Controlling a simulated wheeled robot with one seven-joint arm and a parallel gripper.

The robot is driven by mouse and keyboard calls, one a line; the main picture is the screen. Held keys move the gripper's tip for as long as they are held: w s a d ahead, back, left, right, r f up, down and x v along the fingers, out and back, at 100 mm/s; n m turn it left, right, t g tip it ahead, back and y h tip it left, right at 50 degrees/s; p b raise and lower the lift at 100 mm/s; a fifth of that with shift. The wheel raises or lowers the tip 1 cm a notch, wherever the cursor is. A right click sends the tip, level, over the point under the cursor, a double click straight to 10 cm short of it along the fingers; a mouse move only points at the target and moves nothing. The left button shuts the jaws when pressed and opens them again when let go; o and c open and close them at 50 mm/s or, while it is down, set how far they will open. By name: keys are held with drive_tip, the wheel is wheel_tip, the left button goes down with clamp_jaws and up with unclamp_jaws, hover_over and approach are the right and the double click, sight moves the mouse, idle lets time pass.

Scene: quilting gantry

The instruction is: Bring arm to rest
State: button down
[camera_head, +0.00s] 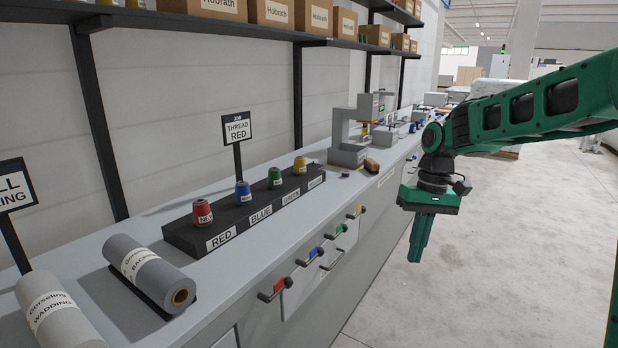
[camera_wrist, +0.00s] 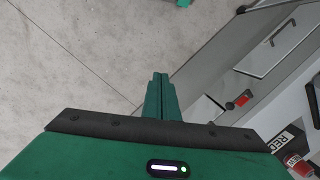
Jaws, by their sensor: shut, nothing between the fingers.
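My gripper (camera_head: 420,238) hangs at the end of my green arm, right of the counter in the head view. Its fingers point down over the open floor and are together, with nothing between them. In the wrist view my gripper (camera_wrist: 160,82) also shows shut and empty, with pale floor beyond the fingertips. My arm (camera_head: 530,105) reaches in from the right edge of the head view, raised and clear of the counter.
The long counter (camera_head: 225,275) runs along the left. Its drawer handles (camera_head: 275,290) stick out toward the aisle. A black rack (camera_head: 255,208) holds several coloured thread cones. A sewing machine (camera_head: 350,140) stands farther back. The floor (camera_head: 490,250) beside the counter is clear.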

drive_tip(key=s+d+r+m+t+h, duration=0.1)
drive_tip(key=s+d+m, duration=0.3)
drive_tip(key=s+d, duration=1)
drive_tip(key=s+d+f+m, duration=0.1)
drive_tip(key=s+f, duration=0.1)
drive_tip(key=s, duration=0.6)
drive_tip(key=s+d+f+m, duration=0.1)
drive_tip(key=s+f+m, duration=0.1)
drive_tip(key=s, duration=0.7)
drive_tip(key=shift+s+t, duration=0.3)
drive_tip(key=shift+d, duration=0.1)
